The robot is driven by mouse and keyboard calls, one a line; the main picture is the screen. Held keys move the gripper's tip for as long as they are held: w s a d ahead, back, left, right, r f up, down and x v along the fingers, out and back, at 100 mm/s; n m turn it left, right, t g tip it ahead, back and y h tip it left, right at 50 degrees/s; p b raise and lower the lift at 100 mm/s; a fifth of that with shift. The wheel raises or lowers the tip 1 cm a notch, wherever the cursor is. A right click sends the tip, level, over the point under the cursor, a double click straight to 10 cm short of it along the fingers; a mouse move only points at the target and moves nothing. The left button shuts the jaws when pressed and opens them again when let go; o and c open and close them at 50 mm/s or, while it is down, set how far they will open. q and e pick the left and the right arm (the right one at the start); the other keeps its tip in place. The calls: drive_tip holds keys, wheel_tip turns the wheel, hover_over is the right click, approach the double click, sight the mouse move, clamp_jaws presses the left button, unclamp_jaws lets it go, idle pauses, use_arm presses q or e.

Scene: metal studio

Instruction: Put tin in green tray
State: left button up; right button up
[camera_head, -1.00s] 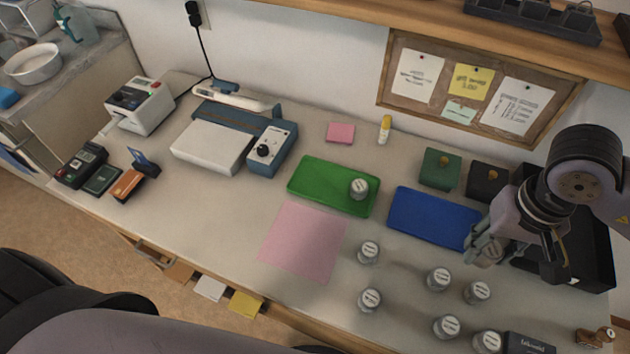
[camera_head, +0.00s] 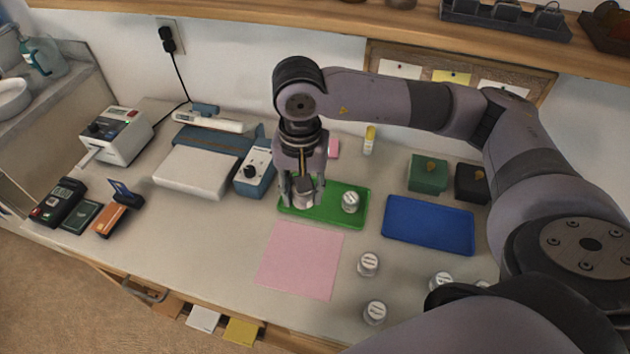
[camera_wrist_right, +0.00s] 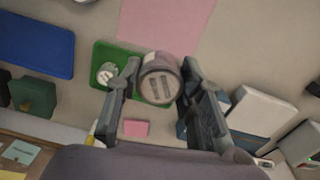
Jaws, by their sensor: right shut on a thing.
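My right gripper (camera_head: 302,190) is shut on a small tin (camera_head: 303,200) and holds it upright at the left end of the green tray (camera_head: 325,216). I cannot tell whether this tin touches the tray floor. In the right wrist view the held tin (camera_wrist_right: 160,80) sits between the two fingers (camera_wrist_right: 158,82). Another tin (camera_head: 351,201) stands in the right part of the green tray, and it also shows in the right wrist view (camera_wrist_right: 107,73). Several more tins, such as one at the front (camera_head: 368,264), stand on the table. My left gripper is not in view.
A blue tray (camera_head: 430,225) lies empty to the right. A pink sheet (camera_head: 300,262) lies in front of the green tray. A blue and white machine (camera_head: 205,165) stands close on the left. A green box (camera_head: 428,174) stands behind the blue tray.

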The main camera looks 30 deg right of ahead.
sight(325, 200)
drive_tip(key=w+d+f+m+b, duration=0.3)
drive_tip(key=w+m, duration=0.3)
drive_tip(key=m, duration=0.9)
drive_tip(key=w+d+f+m+b, duration=0.25)
drive_tip(key=w+m, duration=0.35)
drive_tip(key=m, duration=0.8)
wheel_tip(325, 200, down, 10)
drive_tip(key=shift+w+r+p, duration=0.1)
drive_tip(key=shift+w+p, duration=0.05)
drive_tip(key=shift+p, duration=0.65)
drive_tip(key=shift+f, duration=0.2)
drive_tip(key=shift+f, duration=0.1)
drive_tip(key=o, duration=1.2)
drive_tip(key=shift+c, duration=0.2)
